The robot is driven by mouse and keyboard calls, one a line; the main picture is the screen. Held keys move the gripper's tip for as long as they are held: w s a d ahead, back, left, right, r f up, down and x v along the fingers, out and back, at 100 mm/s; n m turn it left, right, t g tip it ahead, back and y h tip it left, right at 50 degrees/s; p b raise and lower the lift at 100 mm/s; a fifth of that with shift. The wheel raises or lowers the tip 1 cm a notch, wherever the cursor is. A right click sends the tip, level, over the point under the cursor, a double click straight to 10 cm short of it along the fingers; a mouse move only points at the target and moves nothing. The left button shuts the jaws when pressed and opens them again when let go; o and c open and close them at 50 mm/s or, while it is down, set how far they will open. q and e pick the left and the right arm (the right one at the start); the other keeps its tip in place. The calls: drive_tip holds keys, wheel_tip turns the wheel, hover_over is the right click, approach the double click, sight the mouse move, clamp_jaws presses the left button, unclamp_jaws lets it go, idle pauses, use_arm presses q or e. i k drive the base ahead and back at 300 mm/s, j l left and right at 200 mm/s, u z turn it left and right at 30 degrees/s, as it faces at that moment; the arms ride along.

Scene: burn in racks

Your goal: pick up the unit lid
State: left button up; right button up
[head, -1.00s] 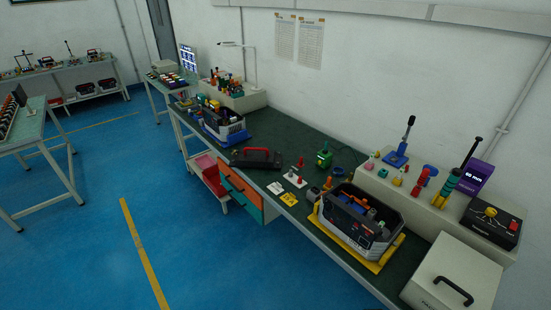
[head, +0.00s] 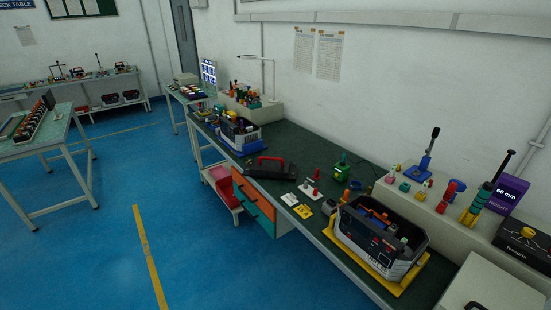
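A black lid-like piece (head: 284,172) with a red handle lies on the green top of the long workbench, near its front edge; I take it for the unit lid. An open dark and grey unit (head: 352,232) with parts inside stands to its right in a yellow cradle (head: 398,289). A second open unit (head: 247,139) stands to its left on a blue base. Neither of my grippers shows in the head view.
Blue floor is clear in front.

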sight(262, 166)
drive_tip(key=i+j+z, duration=0.3)
drive_tip(key=i+j, duration=0.2)
drive_tip(key=i+j+z, duration=0.3)
drive_tip(key=i+j, duration=0.3)
